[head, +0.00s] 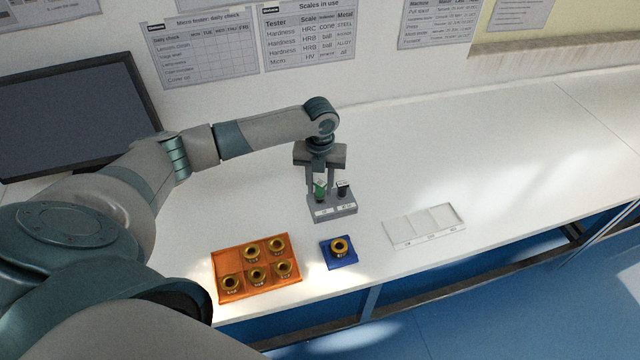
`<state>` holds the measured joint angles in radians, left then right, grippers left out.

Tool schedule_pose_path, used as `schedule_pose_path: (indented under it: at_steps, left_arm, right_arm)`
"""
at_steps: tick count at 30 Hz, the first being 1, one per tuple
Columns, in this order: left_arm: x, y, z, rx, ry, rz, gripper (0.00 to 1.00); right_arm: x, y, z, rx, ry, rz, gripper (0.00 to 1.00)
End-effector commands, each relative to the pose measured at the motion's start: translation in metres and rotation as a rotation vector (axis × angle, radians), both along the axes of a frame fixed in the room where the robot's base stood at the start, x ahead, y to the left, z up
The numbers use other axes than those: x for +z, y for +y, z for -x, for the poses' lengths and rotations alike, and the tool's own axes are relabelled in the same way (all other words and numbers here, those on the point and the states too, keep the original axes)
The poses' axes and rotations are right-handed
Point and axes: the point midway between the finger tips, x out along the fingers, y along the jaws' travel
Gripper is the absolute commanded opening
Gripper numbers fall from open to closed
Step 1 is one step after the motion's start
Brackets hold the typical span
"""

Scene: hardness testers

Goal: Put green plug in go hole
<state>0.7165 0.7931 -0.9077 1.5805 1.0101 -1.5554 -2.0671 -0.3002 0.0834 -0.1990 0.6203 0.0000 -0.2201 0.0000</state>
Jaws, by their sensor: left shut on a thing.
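The green plug (319,190) is between the fingers of my left gripper (320,185), which is shut on it. It is at the left place of a small grey stand (333,209) with two white labels; whether its lower end is still in the stand I cannot tell. A dark plug (343,189) stands on the right side of the same stand. A brass ring (340,246) with a central hole sits on a blue block (342,260) in front of the stand. My right gripper is out of view.
An orange tray (222,270) holds several brass rings at the front left. An empty white tray (424,226) with three compartments lies to the right. A dark monitor (75,110) stands at the left. The white bench is clear at the right.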

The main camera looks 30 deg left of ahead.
Motion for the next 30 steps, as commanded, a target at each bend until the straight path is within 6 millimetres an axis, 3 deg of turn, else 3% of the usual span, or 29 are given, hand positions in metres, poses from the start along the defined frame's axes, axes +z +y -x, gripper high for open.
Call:
schedule_pose_path:
  at_steps: [27,28,30]
  left_arm:
    - [-0.023,0.0,0.0,-0.001,0.0,0.0,0.05]
    - [-0.023,0.0,0.0,-0.001,0.0,0.0,0.37]
    - [-0.023,0.0,0.0,-0.001,0.0,0.0,0.53]
  right_arm:
    - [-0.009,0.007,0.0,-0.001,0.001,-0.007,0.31]
    - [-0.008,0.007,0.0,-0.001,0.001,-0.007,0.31]
    - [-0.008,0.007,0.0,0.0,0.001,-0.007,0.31]
